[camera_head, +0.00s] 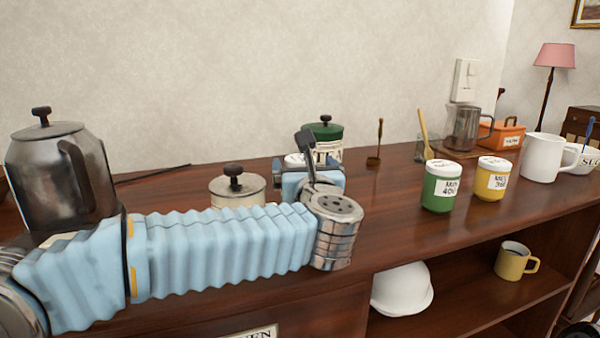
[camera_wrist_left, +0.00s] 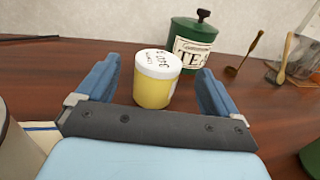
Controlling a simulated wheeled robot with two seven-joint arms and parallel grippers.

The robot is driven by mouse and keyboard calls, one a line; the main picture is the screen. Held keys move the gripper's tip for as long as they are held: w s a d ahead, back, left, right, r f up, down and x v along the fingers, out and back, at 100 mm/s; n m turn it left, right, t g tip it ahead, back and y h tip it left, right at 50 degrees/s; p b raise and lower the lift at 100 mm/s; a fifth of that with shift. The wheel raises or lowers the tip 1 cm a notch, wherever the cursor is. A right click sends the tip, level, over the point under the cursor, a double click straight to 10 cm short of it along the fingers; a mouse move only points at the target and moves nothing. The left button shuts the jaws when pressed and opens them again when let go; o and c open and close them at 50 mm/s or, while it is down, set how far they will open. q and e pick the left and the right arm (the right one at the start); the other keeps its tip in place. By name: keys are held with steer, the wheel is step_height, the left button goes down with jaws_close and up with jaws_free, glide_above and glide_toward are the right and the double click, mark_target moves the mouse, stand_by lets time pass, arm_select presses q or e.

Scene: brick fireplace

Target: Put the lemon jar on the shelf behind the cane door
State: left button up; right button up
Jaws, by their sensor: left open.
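My left gripper (camera_head: 312,172) reaches over the sideboard top in the head view, its arm crossing from the left. In the left wrist view the open gripper (camera_wrist_left: 156,72) has one finger on each side of a pale yellow jar (camera_wrist_left: 151,93) with a white lid, likely the lemon jar. The jar stands upright, with gaps to both fingers. Its lid print is too small to read surely. In the head view the jar is mostly hidden behind my gripper. Another yellow jar (camera_head: 491,183) and a green jar (camera_head: 442,190) stand to the right. No cane door shows. My right gripper is not in view.
A metal kettle (camera_head: 62,165), a lidded pot (camera_head: 237,187) and a green tea canister (camera_head: 323,131) stand near my left arm.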

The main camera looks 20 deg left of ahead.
arm_select(q)
steer(key=p+x, duration=0.1)
steer(key=x, duration=0.4)
steer(key=shift+a, duration=0.1)
steer(key=c, duration=1.4)
